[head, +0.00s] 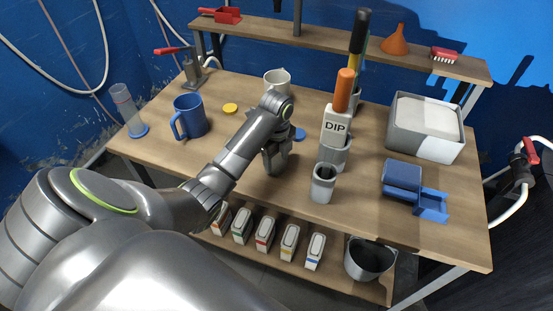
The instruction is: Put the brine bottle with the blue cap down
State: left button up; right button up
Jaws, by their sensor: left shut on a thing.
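My left gripper (277,160) is over the middle of the wooden table, pointing down, with its fingers low near the tabletop. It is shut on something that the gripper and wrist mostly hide. A small blue round piece (299,134) shows just right of the wrist. I cannot tell whether it is the cap of the held brine bottle or a separate disc on the table. I cannot tell whether the held thing touches the table. My right gripper is not in view.
A grey cup (323,183) and a holder labelled DIP (336,127) stand close on the right. A blue mug (190,116) and yellow disc (230,108) are left, a pale mug (277,83) behind. A grey bin (425,128) and blue tray (403,175) are farther right.

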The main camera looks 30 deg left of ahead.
pick_arm(q)
jog(key=shift+f, duration=0.1)
jog(key=o, duration=1.1)
jog(key=shift+r, duration=0.45)
notch_tip(320, 180, up, 5)
jog(key=shift+r+p, duration=0.2)
jog(key=shift+p, duration=0.9)
jog(key=shift+r+p, duration=3.05)
jog(key=shift+p, duration=0.1)
